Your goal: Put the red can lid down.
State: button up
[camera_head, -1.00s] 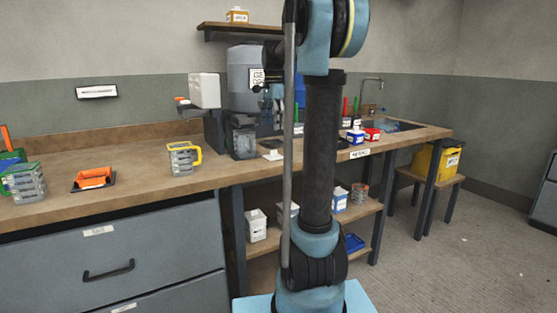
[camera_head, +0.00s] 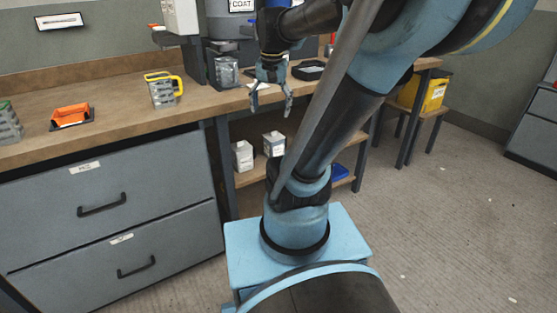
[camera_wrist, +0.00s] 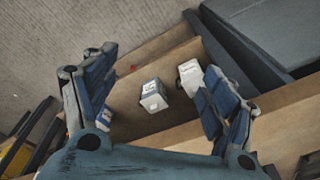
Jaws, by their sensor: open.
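I cannot make out a red can lid in either view. My gripper (camera_head: 271,108) is open and points down in front of the bench's front edge. The wrist view also shows my gripper (camera_wrist: 160,72) with its fingers spread and nothing between them touching. Beyond the fingers, lower down, two white labelled containers (camera_wrist: 154,96) (camera_wrist: 190,75) stand on the lower shelf. They also show in the head view (camera_head: 243,156) (camera_head: 274,143). My arm hides the right part of the bench.
The wooden worktop (camera_head: 130,105) carries a yellow-handled clear jug (camera_head: 163,90), an orange tool on a dark tray (camera_head: 71,115) and a black tray (camera_head: 308,70). Grey drawers (camera_head: 110,200) stand below. A yellow box (camera_head: 424,90) is at the right.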

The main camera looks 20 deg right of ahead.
jog(key=s+f+n, duration=0.5)
jog(key=s+f, duration=0.6)
jog(key=f, duration=0.2)
jog(key=shift+f+t, duration=0.3)
jog(key=shift+t, duration=0.1)
jog(key=shift+w, duration=0.1)
jog(key=shift+w+f, duration=0.2)
jog(key=shift+w, duration=0.15)
